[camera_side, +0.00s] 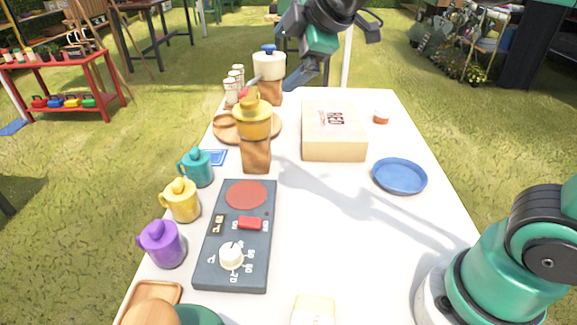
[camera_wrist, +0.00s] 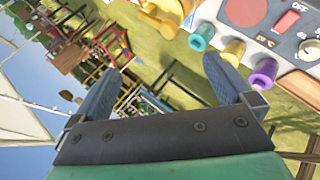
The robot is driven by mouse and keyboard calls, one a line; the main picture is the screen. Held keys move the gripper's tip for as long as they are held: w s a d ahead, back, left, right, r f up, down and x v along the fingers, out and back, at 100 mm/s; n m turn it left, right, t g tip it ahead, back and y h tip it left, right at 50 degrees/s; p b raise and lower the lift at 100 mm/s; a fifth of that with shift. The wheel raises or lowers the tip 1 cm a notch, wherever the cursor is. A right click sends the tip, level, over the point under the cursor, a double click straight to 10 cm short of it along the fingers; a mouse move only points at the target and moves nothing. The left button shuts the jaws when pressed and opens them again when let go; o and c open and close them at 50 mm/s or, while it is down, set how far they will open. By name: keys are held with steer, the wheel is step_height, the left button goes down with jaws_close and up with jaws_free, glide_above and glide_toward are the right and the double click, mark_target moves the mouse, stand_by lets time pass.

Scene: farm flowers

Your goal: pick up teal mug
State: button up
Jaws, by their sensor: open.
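The teal mug (camera_side: 198,169) stands upright at the left edge of the white table, its handle towards the left in the side view. It also shows near the top of the wrist view (camera_wrist: 202,37), beyond the right finger. My gripper (camera_wrist: 160,66) is open, with nothing between its two blue-grey fingers. In the side view my arm's end hangs at the top centre, well above the table and apart from the mug, behind and to the right of it. The fingers show only partly there.
A yellow mug (camera_side: 182,200) and a purple mug (camera_side: 163,244) stand in front of the teal one. A brown-and-yellow grinder (camera_side: 256,155) stands close on its right. A dark hotplate (camera_side: 237,270), a box (camera_side: 333,145) and a blue plate (camera_side: 400,177) are also on the table. The centre is clear.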

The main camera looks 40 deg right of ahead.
steer(key=w+a+n+t, duration=0.2)
steer(key=w+a+n, duration=0.2)
steer(key=w+n, duration=0.55)
steer(key=n+t+y, duration=0.2)
steer(key=n, duration=1.3)
glide_above(205, 167)
steer(key=s, duration=0.2)
step_height(205, 167, down, 3)
step_height(205, 167, down, 19)
steer(key=shift+f, duration=0.2)
steer(key=shift+x, duration=2.85)
steer(key=shift+d, duration=0.1)
steer(key=c, duration=1.3)
steer(key=shift+c, duration=0.2)
